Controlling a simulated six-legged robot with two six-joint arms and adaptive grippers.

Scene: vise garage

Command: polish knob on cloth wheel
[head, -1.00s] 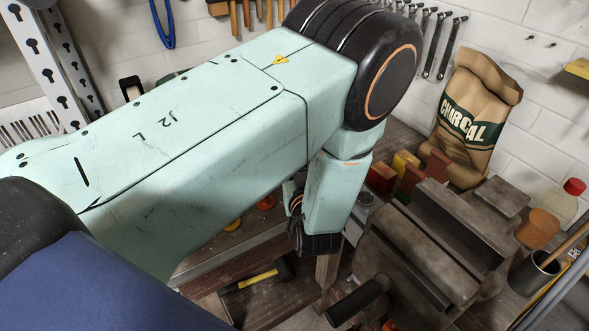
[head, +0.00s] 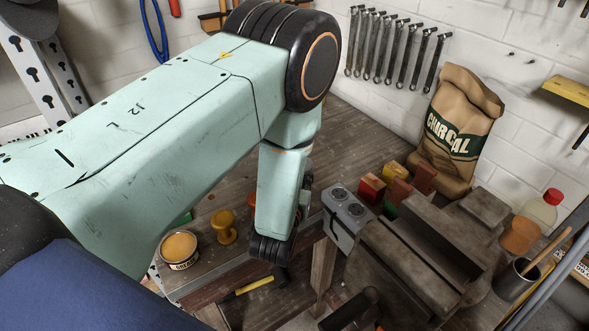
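A yellow-orange knob (head: 223,227) stands on the wooden bench to the left of my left forearm in the head view. A sliver of another yellow-orange thing shows beside the forearm. I cannot make out a cloth wheel; my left arm covers much of the bench. My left arm comes in from the left and bends down over the bench's front edge. Its dark lower end shows to the right of the knob, apart from it in the picture. My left gripper's fingers do not show. My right gripper is not in view.
An open tin (head: 180,248) of orange-yellow paste stands at the bench's front edge. A grey two-hole box (head: 348,213) and a big metal vise (head: 420,245) are to the right. Coloured blocks (head: 372,188) and a charcoal bag (head: 455,135) stand behind. A yellow-handled hammer (head: 256,285) lies below.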

